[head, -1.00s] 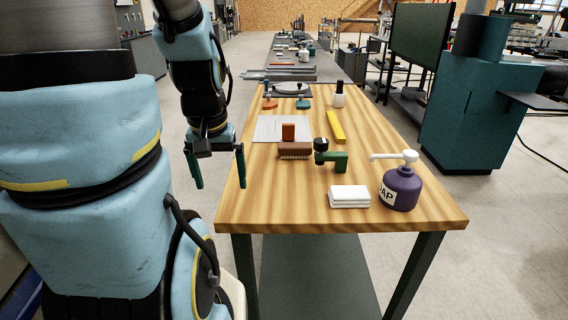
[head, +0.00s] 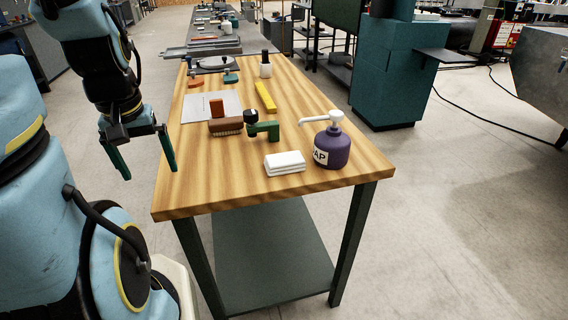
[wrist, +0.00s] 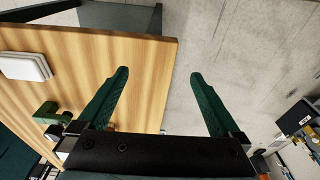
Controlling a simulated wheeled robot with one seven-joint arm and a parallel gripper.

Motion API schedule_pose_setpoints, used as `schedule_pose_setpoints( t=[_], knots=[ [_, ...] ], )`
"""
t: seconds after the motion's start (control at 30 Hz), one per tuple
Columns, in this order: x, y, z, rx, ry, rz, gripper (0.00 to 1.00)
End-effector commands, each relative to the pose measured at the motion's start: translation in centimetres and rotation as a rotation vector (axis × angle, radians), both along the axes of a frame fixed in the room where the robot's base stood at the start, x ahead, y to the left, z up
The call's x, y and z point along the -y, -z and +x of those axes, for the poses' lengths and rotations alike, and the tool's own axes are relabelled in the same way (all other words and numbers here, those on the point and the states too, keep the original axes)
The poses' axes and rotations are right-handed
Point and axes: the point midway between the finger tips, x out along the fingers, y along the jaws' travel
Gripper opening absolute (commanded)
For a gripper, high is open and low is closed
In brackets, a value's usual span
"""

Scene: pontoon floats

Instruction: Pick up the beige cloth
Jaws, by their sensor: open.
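The cloth (head: 285,162) is a folded, off-white, nearly white stack lying flat near the front edge of the wooden table (head: 215,190). It also shows at the upper left of the wrist view (wrist: 24,66). My gripper (head: 150,173) is open and empty, its dark green fingers pointing down at the table's left edge, left of the cloth and apart from it. In the wrist view the open fingers (wrist: 159,73) straddle the table's edge, with bare floor beyond it.
A purple soap pump bottle (head: 332,147) stands close to the cloth's right. The table's front left corner is clear.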

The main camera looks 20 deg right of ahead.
Motion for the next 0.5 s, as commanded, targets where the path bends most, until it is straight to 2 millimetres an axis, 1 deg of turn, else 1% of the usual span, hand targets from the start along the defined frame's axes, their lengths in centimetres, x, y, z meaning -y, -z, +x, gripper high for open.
schedule_pose_setpoints(
  t=[0.07, 0.17, 0.27, 0.37, 0.4, 0.47, 0.5],
  knots=[
    [0.5, 0.0, 0.4, -0.002, -0.025, -0.006, 1.0],
    [2.1, -0.2, 1.4, -0.009, -0.113, -0.025, 1.0],
    [4.7, -0.4, 2.8, -0.026, -0.268, -0.057, 1.0],
    [8.0, -0.7, 4.1, -0.048, -0.451, -0.091, 1.0],
    [9.4, -0.8, 4.5, -0.058, -0.525, -0.104, 1.0],
    [11.6, -1.0, 5.1, -0.075, -0.636, -0.122, 1.0],
    [13.0, -1.1, 5.3, -0.087, -0.71, -0.132, 1.0]
  ],
)
